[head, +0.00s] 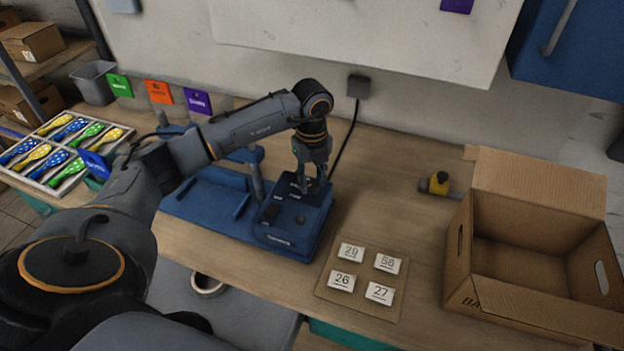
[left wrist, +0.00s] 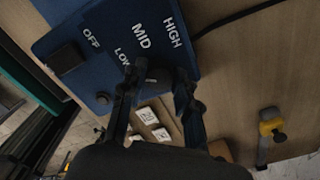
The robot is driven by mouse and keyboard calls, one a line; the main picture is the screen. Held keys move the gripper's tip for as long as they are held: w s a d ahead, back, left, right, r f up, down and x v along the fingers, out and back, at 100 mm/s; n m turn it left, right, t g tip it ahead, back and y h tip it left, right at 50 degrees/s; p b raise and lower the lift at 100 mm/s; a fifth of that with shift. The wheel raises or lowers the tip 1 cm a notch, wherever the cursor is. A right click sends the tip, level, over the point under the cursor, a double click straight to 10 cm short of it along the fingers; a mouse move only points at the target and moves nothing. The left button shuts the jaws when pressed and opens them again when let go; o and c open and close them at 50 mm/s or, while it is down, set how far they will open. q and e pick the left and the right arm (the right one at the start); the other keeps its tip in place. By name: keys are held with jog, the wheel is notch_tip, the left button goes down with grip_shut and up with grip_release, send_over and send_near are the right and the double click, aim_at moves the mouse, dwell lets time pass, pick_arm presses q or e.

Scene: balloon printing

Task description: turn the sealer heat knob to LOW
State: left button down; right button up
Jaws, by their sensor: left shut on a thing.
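The blue sealer (head: 270,240) stands on the table in the middle of the head view. Its panel (left wrist: 108,40) fills the upper left of the left wrist view, with the words OFF, LOW (left wrist: 122,57), MID (left wrist: 141,36) and HIGH (left wrist: 173,33). My left gripper (head: 311,186) points down onto the panel. In the left wrist view its fingers (left wrist: 160,78) are shut on the dark heat knob (left wrist: 157,74), just below the labels. The fingers partly hide the knob, and I cannot tell which word it points to. My right gripper is not in view.
A card with several number tags (head: 335,304) lies right of the sealer.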

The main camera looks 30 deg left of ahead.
aim_at(312, 183)
pick_arm(q)
jog(key=shift+w+r, duration=0.1)
dwell(0.4)
jog(key=c, duration=1)
grip_release()
notch_tip(312, 183, up, 12)
jog(key=shift+f, duration=0.1)
